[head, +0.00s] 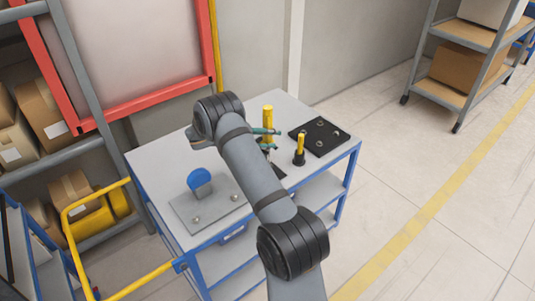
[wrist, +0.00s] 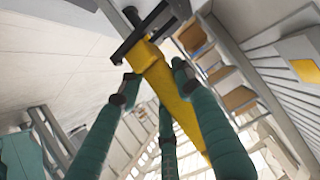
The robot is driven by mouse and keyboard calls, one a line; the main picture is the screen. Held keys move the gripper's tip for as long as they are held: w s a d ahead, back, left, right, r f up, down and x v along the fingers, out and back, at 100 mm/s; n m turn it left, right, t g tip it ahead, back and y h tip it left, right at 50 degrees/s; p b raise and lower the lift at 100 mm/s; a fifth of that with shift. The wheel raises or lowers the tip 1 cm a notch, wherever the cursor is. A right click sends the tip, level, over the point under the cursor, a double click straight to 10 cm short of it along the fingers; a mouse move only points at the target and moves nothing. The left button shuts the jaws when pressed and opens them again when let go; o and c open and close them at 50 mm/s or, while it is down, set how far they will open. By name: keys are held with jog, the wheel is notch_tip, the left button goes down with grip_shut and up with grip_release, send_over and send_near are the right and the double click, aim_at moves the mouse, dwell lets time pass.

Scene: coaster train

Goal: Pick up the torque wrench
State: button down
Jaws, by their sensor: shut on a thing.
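A yellow and black tool, which looks like the torque wrench (head: 267,113), stands roughly upright over the cart top in the head view. In the wrist view the torque wrench (wrist: 178,105) has a long yellow body and a black crosspiece at its upper end. My gripper (head: 266,138) has teal fingers and is shut on the yellow body. In the wrist view the gripper (wrist: 154,80) has fingers on both sides of it. My arm hides part of the tool's lower end in the head view, so I cannot tell whether it touches the cart.
A shorter yellow piece with a black base (head: 300,147) stands just right of the gripper. A black plate (head: 320,137) with round fittings lies at the cart's right. A grey plate (head: 210,208) with a blue disc (head: 199,180) lies at front left. Cart edges are blue (head: 345,160).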

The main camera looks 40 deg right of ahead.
aim_at(266, 127)
jog(key=shift+w+r, duration=0.1)
jog(key=shift+r, duration=0.05)
jog(key=shift+r+b, duration=1.3)
jog(key=shift+r, duration=0.65)
jog(key=s+r+b, duration=0.5)
jog(key=s+r, duration=0.2)
jog(key=s, duration=0.4)
jog(key=shift+s+a, duration=0.2)
jog(key=shift+s, duration=0.2)
jog(key=c, duration=1.8)
grip_release()
grip_shut()
